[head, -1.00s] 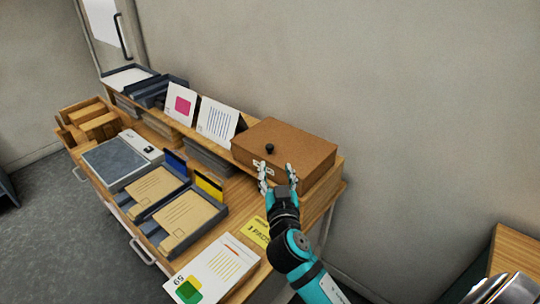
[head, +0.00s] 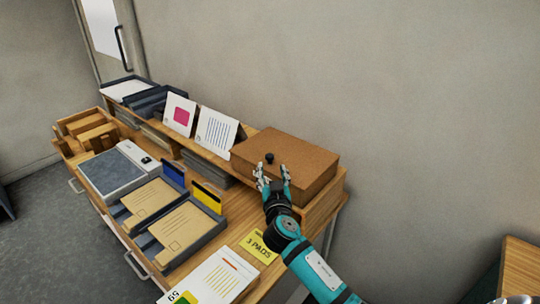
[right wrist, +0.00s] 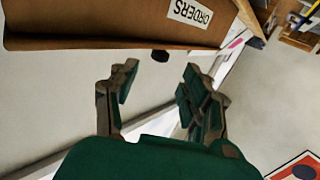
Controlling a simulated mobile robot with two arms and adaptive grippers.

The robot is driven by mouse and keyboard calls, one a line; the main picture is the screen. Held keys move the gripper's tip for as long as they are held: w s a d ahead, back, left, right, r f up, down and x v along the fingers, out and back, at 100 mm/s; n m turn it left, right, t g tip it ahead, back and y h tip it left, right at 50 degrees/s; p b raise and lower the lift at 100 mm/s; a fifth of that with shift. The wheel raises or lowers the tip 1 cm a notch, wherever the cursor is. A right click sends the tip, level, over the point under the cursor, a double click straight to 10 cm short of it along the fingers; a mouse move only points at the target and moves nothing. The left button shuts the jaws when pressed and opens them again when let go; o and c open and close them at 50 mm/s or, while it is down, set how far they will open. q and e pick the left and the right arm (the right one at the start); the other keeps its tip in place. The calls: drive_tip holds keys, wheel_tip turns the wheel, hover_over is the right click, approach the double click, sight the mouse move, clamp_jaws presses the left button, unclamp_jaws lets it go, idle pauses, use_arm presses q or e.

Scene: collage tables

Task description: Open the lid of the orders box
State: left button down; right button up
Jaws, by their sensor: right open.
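The orders box (head: 310,163) is a brown box on the raised shelf at the right end of the desk. Its lid looks shut, with a small black knob (head: 269,158) near the front edge. My right gripper (head: 272,173) is open and empty at the front of the box, its fingertips just below the knob in the picture. In the right wrist view the box's ORDERS label (right wrist: 190,12) shows upside down at the top. The dark knob (right wrist: 160,55) appears beyond and between the spread fingers (right wrist: 158,88), apart from them. My left gripper is out of view.
Two display cards (head: 217,130) stand left of the box on the shelf. Trays with brown envelopes (head: 185,230), a yellow "3 pads" note (head: 259,246) and a white pad (head: 215,278) lie on the desk below. The wall (head: 400,110) is behind.

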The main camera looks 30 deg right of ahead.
sight(270, 159)
drive_tip(key=p+x, duration=0.1)
drive_tip(key=x, duration=0.6)
clamp_jaws()
idle(0.3)
